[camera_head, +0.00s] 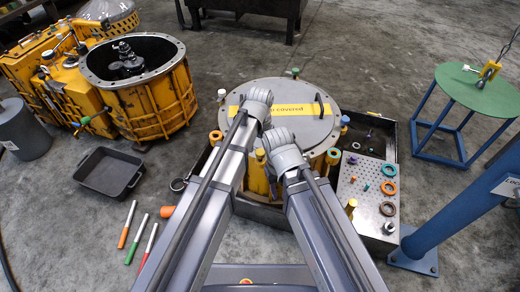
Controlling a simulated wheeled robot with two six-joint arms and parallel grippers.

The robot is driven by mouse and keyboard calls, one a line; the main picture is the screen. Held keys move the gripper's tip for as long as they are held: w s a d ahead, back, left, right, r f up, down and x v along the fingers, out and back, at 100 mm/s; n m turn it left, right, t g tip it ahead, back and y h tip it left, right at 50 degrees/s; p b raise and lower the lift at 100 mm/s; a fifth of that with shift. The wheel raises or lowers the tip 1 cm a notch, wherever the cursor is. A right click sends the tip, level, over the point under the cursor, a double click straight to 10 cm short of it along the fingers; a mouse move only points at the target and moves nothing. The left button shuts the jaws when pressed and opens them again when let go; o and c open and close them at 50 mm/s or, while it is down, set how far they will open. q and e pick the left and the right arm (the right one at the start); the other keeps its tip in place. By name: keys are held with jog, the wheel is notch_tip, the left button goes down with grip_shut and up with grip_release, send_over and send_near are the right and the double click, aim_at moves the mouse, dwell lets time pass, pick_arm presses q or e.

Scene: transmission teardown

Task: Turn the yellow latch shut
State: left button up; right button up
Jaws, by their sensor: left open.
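The round grey cover (300,105) has a yellow labelled band across it and a dark handle on its right. My two arms rise from the bottom and cross the cover's front. My left gripper (268,180) is mostly hidden between them, low by the cover's front side, and is open. My right gripper is hidden behind its arm.
A perforated tray (368,215) with coloured rings lies to the right. A black pan (108,172) and several markers (137,230) lie on the left floor. A yellow housing (150,100) stands at upper left. A green-topped blue stand (478,90) and a blue post (440,230) are at right.

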aim_at(260, 152)
pick_arm(q)
jog(key=shift+r, duration=0.15)
notch_tip(260, 152, up, 8)
jog(key=p, duration=0.8)
jog(key=shift+f, duration=0.2)
jog(key=s+a+n+y, duration=0.1)
jog(key=s+a, duration=0.2)
jog(key=s, duration=0.6)
jog(key=s+a, duration=0.3)
jog(key=s, duration=0.5)
notch_tip(260, 152, up, 30)
jog(key=w+p, duration=0.1)
jog(key=p, duration=2.8)
jog(key=shift+d+f, duration=0.15)
jog(key=shift+d, duration=0.2)
